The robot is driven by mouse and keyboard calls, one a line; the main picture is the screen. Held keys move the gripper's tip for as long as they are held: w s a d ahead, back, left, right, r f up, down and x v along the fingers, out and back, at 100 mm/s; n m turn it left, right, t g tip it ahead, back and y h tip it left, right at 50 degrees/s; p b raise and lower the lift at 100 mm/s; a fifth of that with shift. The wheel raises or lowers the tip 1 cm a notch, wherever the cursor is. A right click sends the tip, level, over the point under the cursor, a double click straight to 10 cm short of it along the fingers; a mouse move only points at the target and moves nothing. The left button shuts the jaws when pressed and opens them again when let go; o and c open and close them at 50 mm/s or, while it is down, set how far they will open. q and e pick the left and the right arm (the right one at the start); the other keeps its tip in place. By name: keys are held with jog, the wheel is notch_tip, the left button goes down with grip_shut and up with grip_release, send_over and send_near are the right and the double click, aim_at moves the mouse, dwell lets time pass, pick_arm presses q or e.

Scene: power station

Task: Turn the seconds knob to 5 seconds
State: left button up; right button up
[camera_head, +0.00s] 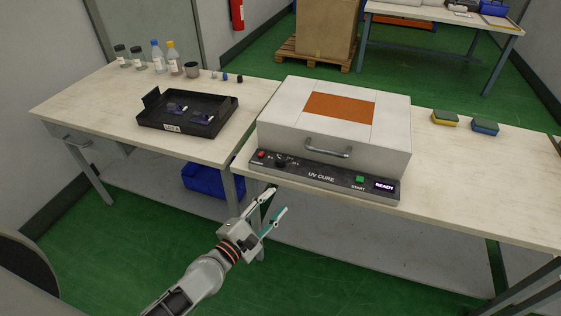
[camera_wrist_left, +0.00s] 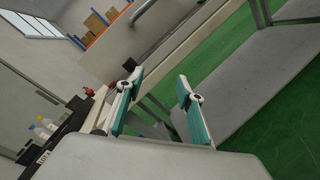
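The UV cure box (camera_head: 330,150) stands on the right-hand bench, with a dark control panel (camera_head: 320,178) along its front. A small dark knob (camera_head: 281,161) sits near the panel's left end, beside a red power button (camera_head: 262,154). The knob's setting is too small to read. The green start button (camera_head: 360,180) and a display reading READY (camera_head: 385,186) are at the panel's right. My left gripper (camera_head: 279,201) is open and empty, in front of and below the panel's left part, apart from the knob. Its spread teal-padded fingers show in the left wrist view (camera_wrist_left: 160,79). My right gripper is out of view.
A black tray (camera_head: 150,119) with dark-blue items lies on the left bench, with several bottles (camera_head: 157,56) behind it. Two sponges (camera_head: 445,118) lie right of the box. A blue bin (camera_head: 205,180) is under the bench. Both bench front edges are near my gripper.

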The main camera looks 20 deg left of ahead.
aim_at(278, 163)
pick_arm(q)
jog(key=w+a+r+n, duration=0.1)
jog(key=w+n, duration=0.1)
jog(key=n, duration=0.2)
jog(key=w+a+r+n+y, duration=0.1)
jog(key=w+n, duration=0.1)
jog(key=n, duration=0.1)
jog(key=w+a+r+n+t+y, duration=0.1)
jog(key=w+r+n, duration=0.1)
jog(key=n, duration=0.2)
jog(key=shift+w+a+n, duration=0.2)
jog(key=shift+w+n, duration=0.1)
jog(key=shift+w, duration=0.05)
jog(key=w, duration=0.2)
jog(key=w+d, duration=0.1)
jog(key=w, duration=0.4)
jog(key=shift+w+d+f, duration=0.1)
jog(key=shift+w+d, duration=0.1)
jog(key=shift+d, duration=0.05)
grip_shut()
